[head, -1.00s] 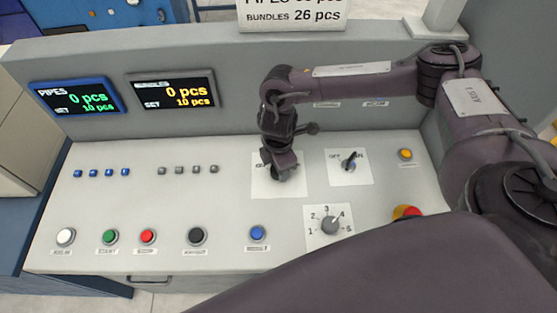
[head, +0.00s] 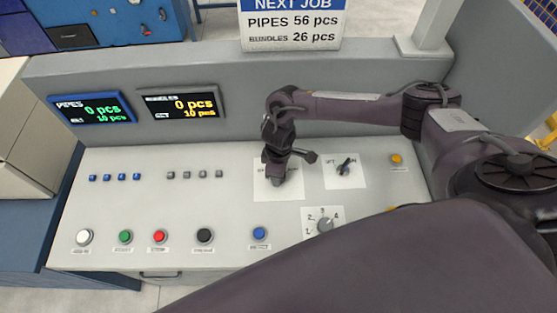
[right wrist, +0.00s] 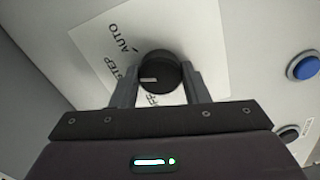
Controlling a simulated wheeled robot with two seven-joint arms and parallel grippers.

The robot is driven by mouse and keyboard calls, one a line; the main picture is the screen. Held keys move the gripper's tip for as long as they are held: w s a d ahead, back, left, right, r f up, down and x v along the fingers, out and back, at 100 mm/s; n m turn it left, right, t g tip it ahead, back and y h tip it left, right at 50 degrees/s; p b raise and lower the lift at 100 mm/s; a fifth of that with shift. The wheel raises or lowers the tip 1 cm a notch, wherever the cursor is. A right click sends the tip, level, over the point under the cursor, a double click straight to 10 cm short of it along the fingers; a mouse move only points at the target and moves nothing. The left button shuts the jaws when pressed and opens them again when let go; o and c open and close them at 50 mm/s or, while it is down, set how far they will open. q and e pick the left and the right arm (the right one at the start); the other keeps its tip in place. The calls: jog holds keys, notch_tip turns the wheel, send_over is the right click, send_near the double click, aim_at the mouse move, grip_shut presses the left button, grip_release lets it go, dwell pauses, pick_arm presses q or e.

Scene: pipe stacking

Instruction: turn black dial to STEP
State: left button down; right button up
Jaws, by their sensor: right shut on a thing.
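The black dial (right wrist: 160,72) sits on a white plate (right wrist: 208,42) printed AUTO, STEP and OFF. Its white mark points left in the right wrist view, towards the STEP word, which is partly covered by a finger. My right gripper (right wrist: 158,78) is shut on the dial, with one finger on either side. In the head view my right gripper (head: 276,174) is down at the dial's plate (head: 291,190) and hides the dial. My left gripper is not in view.
A smaller black switch (head: 345,168) is right of the gripper, with a grey numbered knob (head: 324,225) below it. A blue button (head: 260,233) and several other buttons line the panel's front. Two screens (head: 92,108) and a job sign (head: 292,22) stand behind.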

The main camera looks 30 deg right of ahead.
jog(key=shift+w, duration=0.1)
dwell(0.4)
jog(key=o, duration=1)
notch_tip(320, 180, up, 8)
jog(key=shift+f+b, duration=0.1)
jog(key=shift+b, duration=0.5)
